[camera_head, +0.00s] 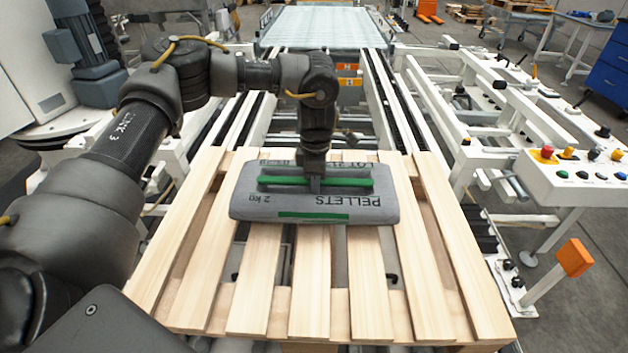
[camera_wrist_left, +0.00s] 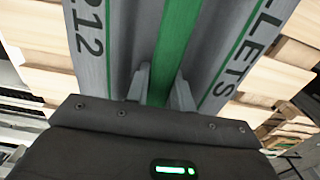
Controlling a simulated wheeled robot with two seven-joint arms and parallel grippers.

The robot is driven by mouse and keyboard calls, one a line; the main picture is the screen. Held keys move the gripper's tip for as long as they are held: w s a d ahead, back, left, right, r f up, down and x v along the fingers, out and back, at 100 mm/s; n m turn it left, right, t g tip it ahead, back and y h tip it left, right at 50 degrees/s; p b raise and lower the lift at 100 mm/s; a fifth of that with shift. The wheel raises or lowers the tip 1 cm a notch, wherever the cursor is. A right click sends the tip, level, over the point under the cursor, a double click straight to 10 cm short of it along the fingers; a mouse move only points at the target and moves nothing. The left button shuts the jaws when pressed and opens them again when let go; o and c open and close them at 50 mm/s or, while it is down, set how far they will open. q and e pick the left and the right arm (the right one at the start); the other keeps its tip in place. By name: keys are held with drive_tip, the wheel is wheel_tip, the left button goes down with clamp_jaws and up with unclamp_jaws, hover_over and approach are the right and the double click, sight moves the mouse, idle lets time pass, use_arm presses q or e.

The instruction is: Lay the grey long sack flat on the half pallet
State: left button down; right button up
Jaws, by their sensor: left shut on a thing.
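The grey long sack (camera_head: 315,204) has green stripes and the words PELLETS and 2 kg. It lies crosswise over the far middle part of the half pallet (camera_head: 310,290), a pale wooden slatted pallet. I cannot tell whether it rests on the slats or hangs just above them. My left gripper (camera_head: 315,183) comes down from above at the sack's middle and is shut on it. In the left wrist view the two fingers (camera_wrist_left: 160,85) close around the green strip of the sack (camera_wrist_left: 210,50). My right gripper is not in view.
A roller conveyor (camera_head: 325,27) runs behind the pallet. White frame rails stand on both sides. A button panel (camera_head: 580,172) and an orange box (camera_head: 574,257) stand at the right. The near slats and the right side of the pallet are bare.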

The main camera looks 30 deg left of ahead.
use_arm(q)
drive_tip(key=shift+f, duration=1.25)
drive_tip(key=c, duration=1.2)
unclamp_jaws()
drive_tip(key=shift+s+f, duration=0.15)
